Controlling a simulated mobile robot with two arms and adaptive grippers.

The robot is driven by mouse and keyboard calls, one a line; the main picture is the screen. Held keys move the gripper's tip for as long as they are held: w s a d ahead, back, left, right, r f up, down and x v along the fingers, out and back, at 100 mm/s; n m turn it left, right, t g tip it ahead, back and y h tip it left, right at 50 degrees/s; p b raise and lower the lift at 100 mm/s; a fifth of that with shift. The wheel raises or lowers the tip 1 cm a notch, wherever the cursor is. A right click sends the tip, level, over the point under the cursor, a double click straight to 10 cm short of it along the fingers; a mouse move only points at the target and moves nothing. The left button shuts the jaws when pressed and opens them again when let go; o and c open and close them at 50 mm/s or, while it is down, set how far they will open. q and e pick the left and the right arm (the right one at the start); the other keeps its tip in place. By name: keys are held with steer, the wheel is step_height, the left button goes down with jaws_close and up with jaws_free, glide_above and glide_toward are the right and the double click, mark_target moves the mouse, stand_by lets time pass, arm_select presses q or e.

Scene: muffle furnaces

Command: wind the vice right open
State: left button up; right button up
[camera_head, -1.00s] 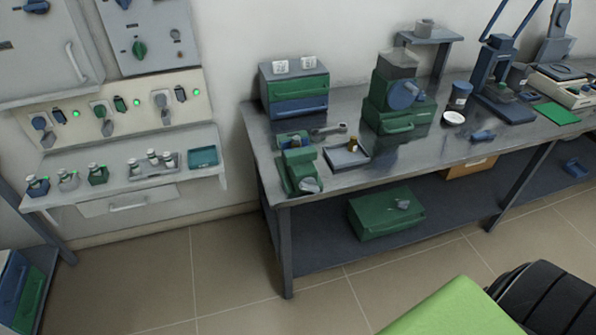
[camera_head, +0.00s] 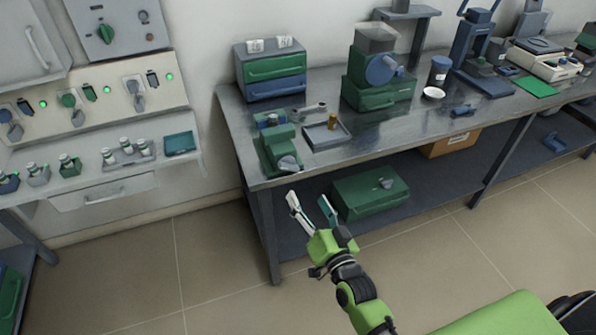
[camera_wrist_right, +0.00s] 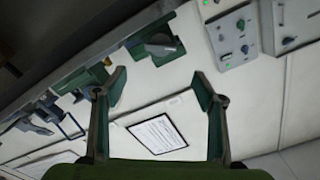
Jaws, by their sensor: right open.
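The green vice (camera_head: 278,148) stands at the left front corner of the workbench in the head view. A grey rounded part (camera_head: 288,163) shows at its front end. My right gripper (camera_head: 312,203) is open and empty, in front of and below the bench's front edge. It is apart from the vice, a little to its right in the picture. Its two spread fingers also show in the right wrist view (camera_wrist_right: 159,80), with nothing between them. A green body with a grey part (camera_wrist_right: 160,46) lies beyond them there; I cannot tell surely whether it is the vice. My left gripper is not in view.
A shallow tray (camera_head: 340,139) with a small brown item is right of the vice. A drawer box (camera_head: 271,86) stands behind it. A green machine (camera_head: 366,95) is farther right. A green case (camera_head: 350,197) sits on the lower shelf. The floor in front is clear.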

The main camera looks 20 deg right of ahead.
mark_target(291, 168)
steer(key=w, duration=1.2)
steer(key=shift+w+a+f+p, duration=0.1)
steer(key=shift+w+a+p, duration=0.15)
steer(key=shift+a+p, duration=0.05)
steer(key=c, duration=1.1)
